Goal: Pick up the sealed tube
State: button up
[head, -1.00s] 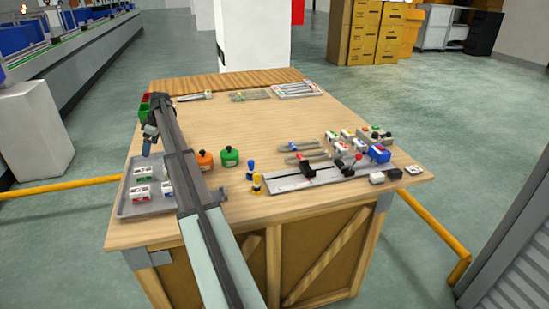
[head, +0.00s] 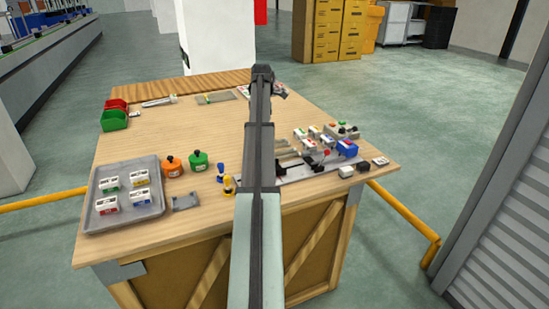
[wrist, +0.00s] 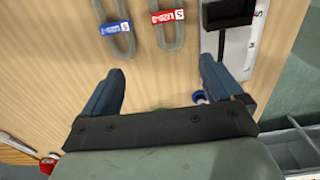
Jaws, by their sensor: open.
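I cannot pick out the sealed tube for certain. A pale tube-like item (head: 158,101) lies at the back left of the table in the head view. My gripper (wrist: 162,66) shows in the wrist view with its two blue fingers wide apart and nothing held between them. Its fingertips are hidden behind my arm in the head view. Ahead of the fingers in the wrist view lie a looped grey piece with a blue label (wrist: 115,28) and one with a red label (wrist: 166,25). A small blue-and-white item is partly hidden by the right finger.
A grey tray (head: 152,206) with several labelled boxes stands at the left. Orange (head: 172,166) and green (head: 198,162) pots stand beside it. A railed fixture (head: 325,160) and small boxes sit at the right, partly hidden by my arm. The left middle of the table is clear.

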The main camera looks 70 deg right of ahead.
jog(key=s+f, duration=0.1)
jog(key=f, duration=0.1)
jog(key=s+f, duration=0.1)
jog(key=f, duration=0.2)
jog(key=s+f, duration=0.1)
jog(key=f, duration=0.1)
jog(key=shift+s+d+f, duration=0.25)
jog(key=shift+d+f, duration=0.1)
jog(key=shift+w+f, duration=0.2)
jog(key=shift+f, duration=2.65)
jog(key=shift+c, duration=0.4)
jog(key=c, duration=1.1)
